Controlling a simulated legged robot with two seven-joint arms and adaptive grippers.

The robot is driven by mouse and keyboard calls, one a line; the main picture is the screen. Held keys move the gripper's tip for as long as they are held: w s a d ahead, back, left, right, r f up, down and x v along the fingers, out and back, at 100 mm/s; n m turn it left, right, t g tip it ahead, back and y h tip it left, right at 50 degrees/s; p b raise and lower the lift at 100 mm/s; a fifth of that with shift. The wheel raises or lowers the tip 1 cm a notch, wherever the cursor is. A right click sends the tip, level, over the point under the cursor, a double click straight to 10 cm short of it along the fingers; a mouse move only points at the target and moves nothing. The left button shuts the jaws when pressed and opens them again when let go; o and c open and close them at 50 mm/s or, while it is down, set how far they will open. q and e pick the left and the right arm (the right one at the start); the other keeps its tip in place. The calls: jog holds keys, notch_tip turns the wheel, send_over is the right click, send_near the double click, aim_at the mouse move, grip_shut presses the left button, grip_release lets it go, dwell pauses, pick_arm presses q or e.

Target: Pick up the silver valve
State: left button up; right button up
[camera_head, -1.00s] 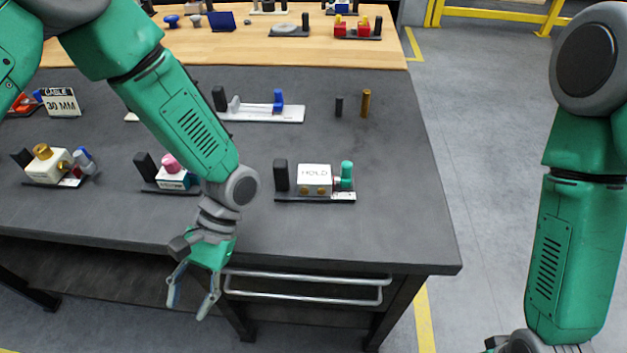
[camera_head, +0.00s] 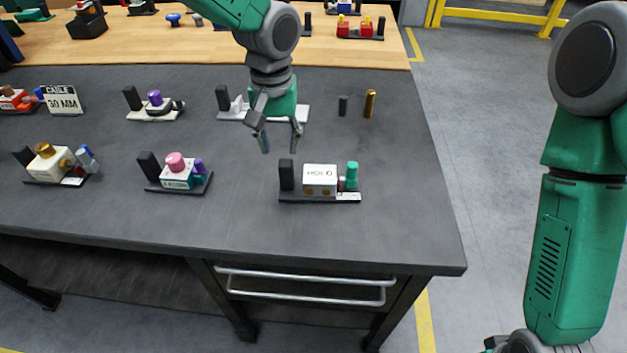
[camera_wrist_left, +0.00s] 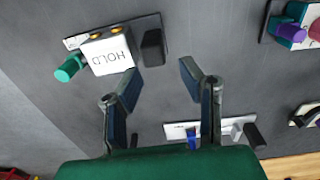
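A silver-grey valve piece (camera_head: 238,106) stands on a white base plate (camera_head: 231,118) in the middle of the dark table, beside a black upright block. It also shows in the left wrist view (camera_wrist_left: 237,131) at the lower right, behind my right-hand finger. My left gripper (camera_head: 280,143) is open and empty above the table, in front of this plate in the head view, and hides its blue piece there. The blue piece (camera_wrist_left: 192,141) shows in the left wrist view. The left gripper's fingers (camera_wrist_left: 160,86) are spread apart with bare table between them. My right gripper is out of view.
A white HOLD block unit (camera_head: 320,180) with a green knob stands just nearer than my left gripper. A pink-knobbed unit (camera_head: 176,163) stands to its left. A dark peg (camera_head: 343,105) and a brass peg (camera_head: 369,104) stand at right. The table's front right is clear.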

aim_at(282, 161)
pick_arm(q)
jog(key=shift+a+f, duration=0.2)
jog(key=shift+f, duration=0.45)
jog(key=f, duration=0.1)
jog(key=d+f, duration=0.1)
jog(key=f, duration=0.1)
jog(key=d+f, duration=0.1)
jog(key=shift+d+f, duration=0.1)
jog(key=shift+f, duration=0.3)
jog(key=shift+s+a, duration=0.1)
jog(key=shift+a, duration=0.65)
grip_shut()
